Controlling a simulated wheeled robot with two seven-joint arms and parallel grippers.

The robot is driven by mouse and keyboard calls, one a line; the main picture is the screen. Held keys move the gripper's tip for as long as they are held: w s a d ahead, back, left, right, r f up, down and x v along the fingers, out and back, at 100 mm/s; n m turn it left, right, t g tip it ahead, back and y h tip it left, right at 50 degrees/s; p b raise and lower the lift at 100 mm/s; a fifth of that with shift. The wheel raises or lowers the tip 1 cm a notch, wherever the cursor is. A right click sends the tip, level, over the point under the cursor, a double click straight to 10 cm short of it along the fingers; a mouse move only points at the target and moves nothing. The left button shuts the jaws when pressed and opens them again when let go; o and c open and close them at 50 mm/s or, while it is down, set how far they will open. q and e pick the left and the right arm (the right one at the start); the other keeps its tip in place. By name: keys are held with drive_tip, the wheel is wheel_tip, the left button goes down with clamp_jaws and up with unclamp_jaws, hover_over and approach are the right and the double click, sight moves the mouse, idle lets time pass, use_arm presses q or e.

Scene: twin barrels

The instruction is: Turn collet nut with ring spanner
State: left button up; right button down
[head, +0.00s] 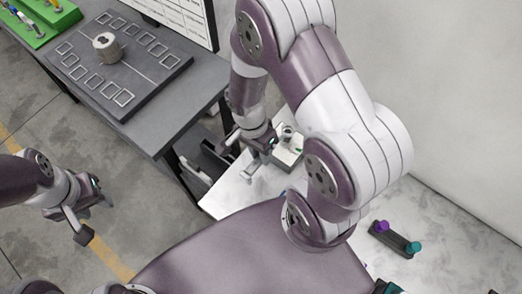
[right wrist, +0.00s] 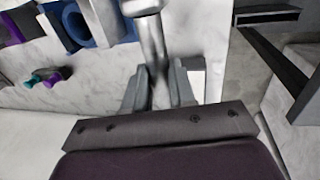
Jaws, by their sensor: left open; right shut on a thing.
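My right gripper (head: 243,157) reaches down over the white marbled worktop, beside a pale block (head: 290,158). A small round metal part (head: 287,131) sits on the block; I cannot tell for sure that it is the collet nut. In the right wrist view, the right gripper (right wrist: 160,92) is shut on a grey metal bar (right wrist: 152,50), which looks like the ring spanner's handle. The bar runs up to a thicker end at the top edge; its ring is not clear. My left gripper (head: 92,218) is open and empty over the floor at the left.
A dark table (head: 150,135) at the upper left carries a plate (head: 140,75) with square outlines and a metal cylinder (head: 106,47). A dark bar with purple and teal knobs (head: 394,240) lies on the worktop at the right. Blue parts (right wrist: 82,28) show in the right wrist view.

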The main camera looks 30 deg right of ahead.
drive_tip(key=shift+f+b, duration=1.05)
drive_tip(key=shift+f, duration=0.25)
idle(0.5)
idle(0.4)
drive_tip(key=shift+w+a+m, duration=0.15)
drive_tip(key=shift+w+m, duration=0.35)
drive_tip(key=shift+w, duration=0.05)
drive_tip(key=shift+w+a+m, duration=0.15)
drive_tip(key=shift+w+m, duration=0.35)
drive_tip(key=shift+w+a+m+y, duration=0.1)
drive_tip(key=shift+w+m+y, duration=0.3)
drive_tip(key=shift+w+m, duration=0.65)
